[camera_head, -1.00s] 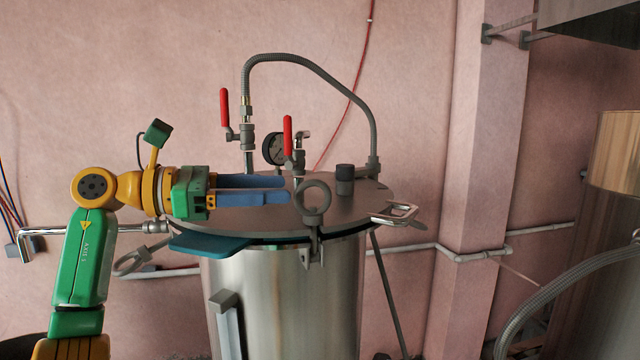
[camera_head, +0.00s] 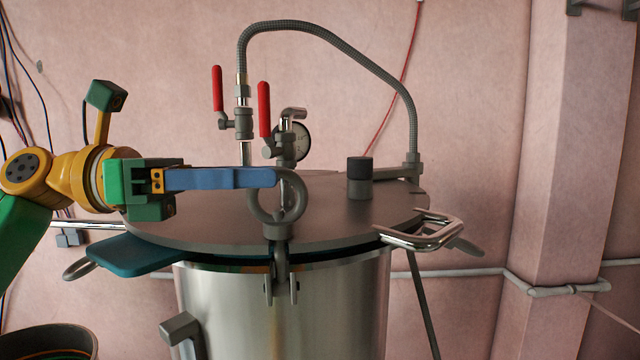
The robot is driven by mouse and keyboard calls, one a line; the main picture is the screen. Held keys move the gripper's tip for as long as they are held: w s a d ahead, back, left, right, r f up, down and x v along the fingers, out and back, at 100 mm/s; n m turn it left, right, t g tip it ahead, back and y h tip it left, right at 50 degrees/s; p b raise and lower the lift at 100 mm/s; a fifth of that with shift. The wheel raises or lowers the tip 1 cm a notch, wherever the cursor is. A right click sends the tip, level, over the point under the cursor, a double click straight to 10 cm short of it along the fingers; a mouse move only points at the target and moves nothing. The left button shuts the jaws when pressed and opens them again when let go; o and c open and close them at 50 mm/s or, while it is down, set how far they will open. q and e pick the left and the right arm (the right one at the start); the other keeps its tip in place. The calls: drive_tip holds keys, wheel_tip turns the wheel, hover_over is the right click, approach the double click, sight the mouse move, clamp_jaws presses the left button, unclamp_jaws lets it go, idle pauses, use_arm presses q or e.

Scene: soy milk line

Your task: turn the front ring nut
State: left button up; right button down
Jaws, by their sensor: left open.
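The front ring nut (camera_head: 278,229) is a grey ring on a short stem, standing upright at the front edge of the steel tank's lid (camera_head: 340,222). Its bolt and clamp hang down the front of the tank (camera_head: 290,310). My left gripper (camera_head: 272,178) comes in from the left, with its blue fingers level and their tips at the upper left of the ring. The near finger hides most of the far one, so the gap between them does not show. I cannot tell whether the tips touch the ring. My right gripper is not in view.
Two red-handled valves (camera_head: 264,110) and a pressure gauge (camera_head: 303,140) stand behind the ring. A hose (camera_head: 335,45) arches over the lid. A dark knob (camera_head: 360,178) and a chrome handle (camera_head: 425,235) are to the right. A teal plate (camera_head: 135,254) juts out at left.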

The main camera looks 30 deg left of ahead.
sight(284, 174)
use_arm(q)
drive_tip(key=x, duration=0.2)
drive_tip(key=p+x, duration=0.1)
drive_tip(key=x, duration=0.1)
drive_tip(key=s+p+x, duration=0.1)
drive_tip(key=x, duration=0.1)
drive_tip(key=shift+d+r, duration=0.2)
drive_tip(key=shift+d, duration=0.15)
drive_tip(key=shift+w+d+f, duration=0.1)
drive_tip(key=shift+w+d, duration=0.05)
drive_tip(key=shift+w, duration=0.2)
drive_tip(key=shift+s, duration=0.2)
clamp_jaws()
